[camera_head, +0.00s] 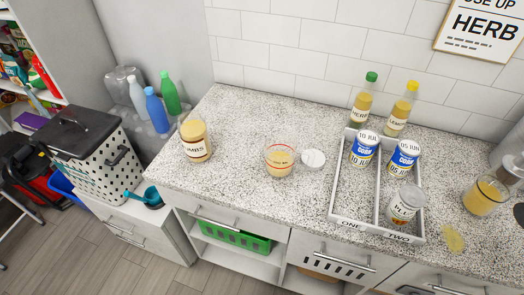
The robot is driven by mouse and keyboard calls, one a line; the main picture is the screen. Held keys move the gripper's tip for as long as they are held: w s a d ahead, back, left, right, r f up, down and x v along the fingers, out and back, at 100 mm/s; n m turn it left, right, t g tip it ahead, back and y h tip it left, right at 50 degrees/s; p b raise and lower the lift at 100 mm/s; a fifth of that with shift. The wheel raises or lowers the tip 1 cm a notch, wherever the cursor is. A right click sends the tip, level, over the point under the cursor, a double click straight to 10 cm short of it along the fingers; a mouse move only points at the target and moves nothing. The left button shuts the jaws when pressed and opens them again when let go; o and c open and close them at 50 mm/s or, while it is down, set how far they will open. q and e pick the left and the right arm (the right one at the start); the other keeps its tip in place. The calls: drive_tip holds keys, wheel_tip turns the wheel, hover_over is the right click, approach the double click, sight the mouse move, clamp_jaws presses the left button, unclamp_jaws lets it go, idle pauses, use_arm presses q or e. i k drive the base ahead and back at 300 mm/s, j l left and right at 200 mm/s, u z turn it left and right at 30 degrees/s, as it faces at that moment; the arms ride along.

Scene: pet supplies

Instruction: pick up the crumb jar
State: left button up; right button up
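The crumb jar (197,148) stands upright near the left end of the speckled counter. It is a squat jar with a tan top and a pale label, on which only the letters "MBS" can be read. Nothing touches it, and the counter around it is clear. I cannot make out either of my grippers in the head view.
Right of the jar are a glass bowl (279,161) of tan contents and a white lid (313,158). A divided tray (338,207) holds several cans. Two bottles (398,113) stand behind it. A glass of yellow liquid (484,197) stands right.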

sight(192, 126)
drive_tip(key=l+u, duration=0.1)
drive_tip(key=l, duration=0.45)
drive_tip(key=k+l+u, duration=0.1)
drive_tip(key=l, duration=0.5)
drive_tip(key=l+u, duration=0.1)
drive_tip(key=l, duration=0.45)
drive_tip(key=k, duration=0.05)
